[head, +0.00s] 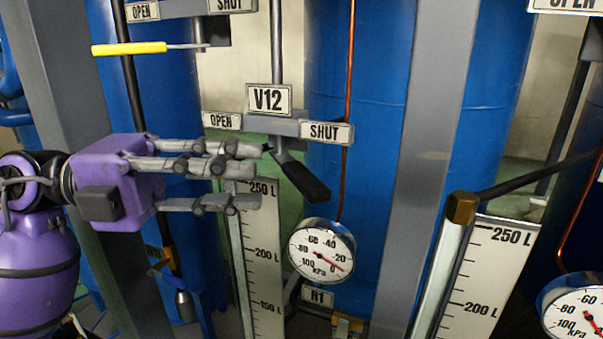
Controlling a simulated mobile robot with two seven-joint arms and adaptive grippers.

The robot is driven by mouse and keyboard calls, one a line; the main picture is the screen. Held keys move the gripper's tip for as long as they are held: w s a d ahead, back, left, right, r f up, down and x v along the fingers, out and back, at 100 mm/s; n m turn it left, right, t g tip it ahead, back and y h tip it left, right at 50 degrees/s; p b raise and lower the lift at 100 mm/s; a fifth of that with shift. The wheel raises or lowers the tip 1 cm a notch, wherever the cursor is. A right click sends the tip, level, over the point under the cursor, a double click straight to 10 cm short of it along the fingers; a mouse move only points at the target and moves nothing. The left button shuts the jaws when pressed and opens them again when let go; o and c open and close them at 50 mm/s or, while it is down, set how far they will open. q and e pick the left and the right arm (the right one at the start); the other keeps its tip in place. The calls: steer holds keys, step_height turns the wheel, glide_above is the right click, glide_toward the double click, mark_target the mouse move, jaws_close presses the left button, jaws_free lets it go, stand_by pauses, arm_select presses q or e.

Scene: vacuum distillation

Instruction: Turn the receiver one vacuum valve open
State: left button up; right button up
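The valve labelled V12 (269,99) is in the middle of the head view, on a grey bracket with an OPEN plate (222,121) on the left and a SHUT plate (326,132) on the right. Its black handle (303,180) slants down and to the right from the pivot, below the SHUT plate. My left gripper (254,178) is just left of the handle, its fingers pointing right and spread apart, with nothing between them. The upper fingertips are near the pivot; I cannot tell whether they touch it. My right gripper is out of view.
A pressure gauge (322,251) is below the handle, beside a level scale (262,260) and above an N1 label (317,297). A yellow-handled lever (129,48) is at upper left. A grey post (426,150) stands right of the valve, with blue tanks (350,60) behind.

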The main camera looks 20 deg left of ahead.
mark_target(293, 182)
arm_select(q)
steer(key=x, duration=0.5)
steer(key=p+x, duration=0.1)
steer(key=x, duration=0.2)
steer(key=shift+s+r, duration=0.1)
steer(key=shift+s, duration=0.15)
jaws_close()
